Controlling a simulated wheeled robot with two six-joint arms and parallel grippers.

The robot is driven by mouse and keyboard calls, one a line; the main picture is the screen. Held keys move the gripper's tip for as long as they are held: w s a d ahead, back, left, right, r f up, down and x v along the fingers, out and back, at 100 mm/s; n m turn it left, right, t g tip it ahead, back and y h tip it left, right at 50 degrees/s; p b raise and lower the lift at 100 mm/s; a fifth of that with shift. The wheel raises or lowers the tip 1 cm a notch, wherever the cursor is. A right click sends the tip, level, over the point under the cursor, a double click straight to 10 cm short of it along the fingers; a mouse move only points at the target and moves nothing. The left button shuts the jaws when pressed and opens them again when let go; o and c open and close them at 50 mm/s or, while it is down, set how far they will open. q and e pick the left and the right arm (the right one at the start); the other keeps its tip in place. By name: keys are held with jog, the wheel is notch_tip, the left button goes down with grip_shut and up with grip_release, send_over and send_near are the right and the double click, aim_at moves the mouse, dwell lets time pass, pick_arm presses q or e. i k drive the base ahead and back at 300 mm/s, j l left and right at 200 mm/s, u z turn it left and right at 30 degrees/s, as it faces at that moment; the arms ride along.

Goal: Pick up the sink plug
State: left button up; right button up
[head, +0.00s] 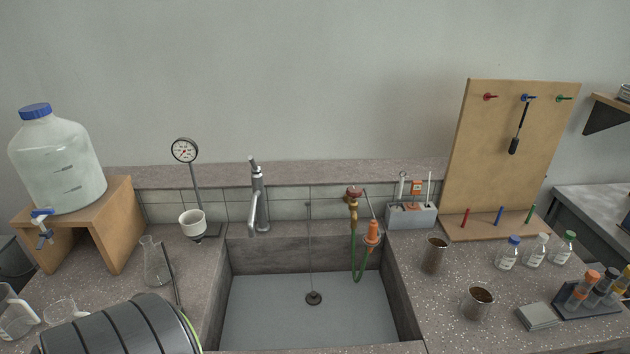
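The sink plug (313,298) is a small dark round piece on the floor of the sink, right of the middle. A thin line, a chain or cord, runs from it up to the tiled back wall. I cannot tell whether it is seated in the drain or lies over it. The sink (260,318) is a deep grey basin and its floor looks otherwise empty.
A metal faucet (259,200) stands behind the sink. A green hose (356,262) hangs over its back right. A flask (155,262) and a gauge stand (184,151) are on the left. Metal cups (434,255) and bottles (508,254) stand on the right.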

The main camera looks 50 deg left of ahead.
aim_at(313, 298)
jog(key=u, duration=1.5)
jog(key=i+l+z, duration=0.1)
jog(key=l, duration=0.25)
jog(key=i+l+z, duration=0.1)
jog(key=l, duration=0.25)
jog(key=i+l+z, duration=0.1)
jog(key=i+l, duration=0.1)
jog(key=l, duration=0.1)
